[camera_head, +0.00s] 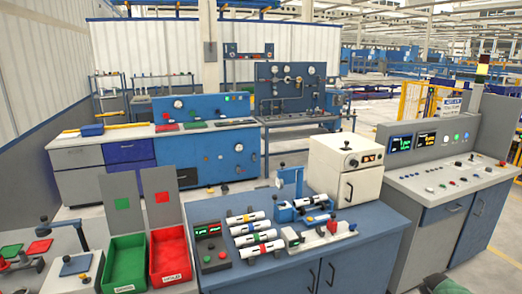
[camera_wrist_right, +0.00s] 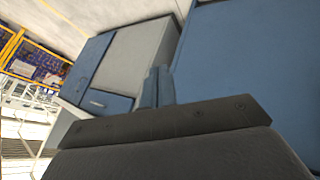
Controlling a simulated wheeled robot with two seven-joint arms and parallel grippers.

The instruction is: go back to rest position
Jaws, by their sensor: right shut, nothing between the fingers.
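My right gripper (camera_wrist_right: 158,72) shows in the right wrist view with its fingers together and nothing between them, beside the blue front of a cabinet. In the head view, several white pipes with coloured bands (camera_head: 254,238) lie side by side on the blue workbench (camera_head: 365,225). Another white pipe (camera_head: 308,201) lies by a blue fixture (camera_head: 283,212) behind them. My left gripper is not in view.
A green bin (camera_head: 125,262) and a red bin (camera_head: 170,256) stand left of the workbench. A cream oven-like box (camera_head: 342,168) stands at its back. A grey control console (camera_head: 440,170) stands to the right. The floor (camera_head: 496,262) at the far right shows clear.

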